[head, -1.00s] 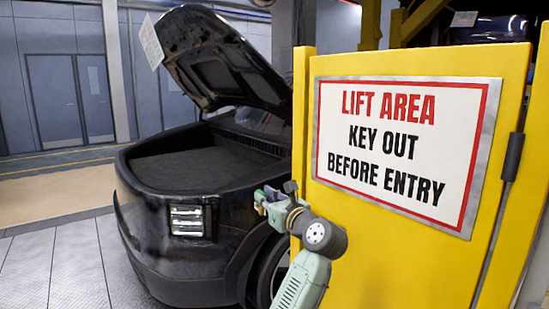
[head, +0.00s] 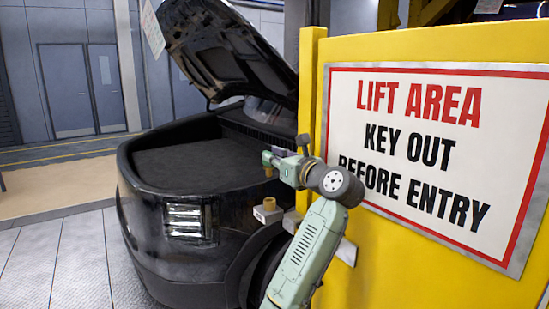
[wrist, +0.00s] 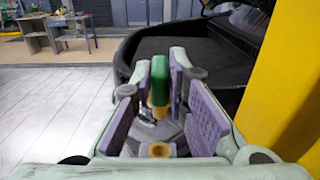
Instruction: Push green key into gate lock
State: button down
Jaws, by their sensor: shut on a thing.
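My gripper (head: 270,160) is at the left edge of the yellow gate (head: 400,255). In the wrist view its purple-padded fingers are shut on the green key (wrist: 159,82). In the head view the key is mostly hidden by the fingers; a small brass-coloured part shows just below them. The gate lock (head: 265,215) is a pale box with a brass-coloured collar on top, beside the gate's left post. The key is above the lock and apart from it. The collar (wrist: 159,150) also seems to show in the wrist view, below the key.
A black car (head: 165,220) with its hood up stands just behind and left of the lock. A large sign (head: 430,150) covers the gate's face. A workbench (wrist: 58,30) stands far off at left in the wrist view. The floor at left is clear.

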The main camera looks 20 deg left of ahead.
jog(key=shift+d, duration=0.1)
notch_tip(320, 180, down, 6)
jog(key=b, duration=0.2)
jog(key=shift+r+b, duration=0.15)
jog(key=shift+b, duration=0.25)
jog(key=shift+p, duration=0.9)
dwell(1.4)
jog(key=shift+f+b, duration=0.65)
jog(key=shift+f, duration=1.1)
jog(key=c, duration=1.5)
grip_release()
jog(key=shift+s+d, duration=0.1)
jog(key=shift+s, duration=0.05)
